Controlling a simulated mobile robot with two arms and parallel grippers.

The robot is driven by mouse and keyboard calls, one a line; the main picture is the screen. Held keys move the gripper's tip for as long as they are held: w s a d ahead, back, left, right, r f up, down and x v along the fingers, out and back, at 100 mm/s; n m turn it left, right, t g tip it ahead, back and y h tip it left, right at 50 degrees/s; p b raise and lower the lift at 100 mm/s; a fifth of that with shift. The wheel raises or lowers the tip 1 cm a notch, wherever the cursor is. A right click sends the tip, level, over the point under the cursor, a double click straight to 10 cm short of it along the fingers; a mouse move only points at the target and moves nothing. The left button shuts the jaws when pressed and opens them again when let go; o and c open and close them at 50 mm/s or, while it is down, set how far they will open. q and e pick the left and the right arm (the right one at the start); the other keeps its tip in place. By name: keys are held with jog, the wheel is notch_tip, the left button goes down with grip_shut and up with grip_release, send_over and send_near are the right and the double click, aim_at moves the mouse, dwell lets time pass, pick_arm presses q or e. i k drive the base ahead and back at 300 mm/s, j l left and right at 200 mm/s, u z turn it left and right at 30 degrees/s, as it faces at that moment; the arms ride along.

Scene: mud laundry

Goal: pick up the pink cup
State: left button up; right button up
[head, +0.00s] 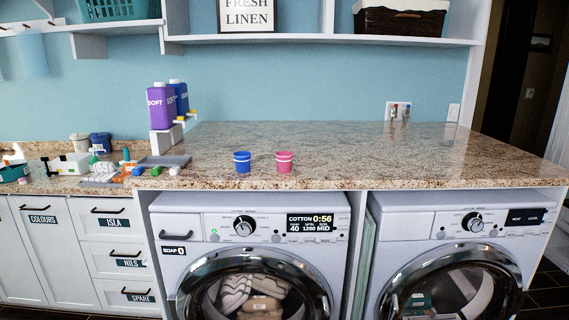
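The pink cup (284,163) stands upright on the granite counter (350,155), close to its front edge and above the left washing machine. A blue cup (242,163) of similar shape stands just left of it, with a gap between them. Nothing covers the pink cup. Neither of my grippers shows in the head view.
Purple and blue detergent bottles (161,106) stand on a grey stand at the left. Several small items and a grey tray (165,161) crowd the counter's left part. The counter right of the pink cup is clear. A shelf (300,38) hangs above.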

aim_at(283, 159)
jog(key=i+l+u, duration=0.65)
jog(key=l, duration=0.25)
jog(key=i+l+u, duration=0.2)
jog(key=l, duration=0.15)
jog(key=k, duration=0.05)
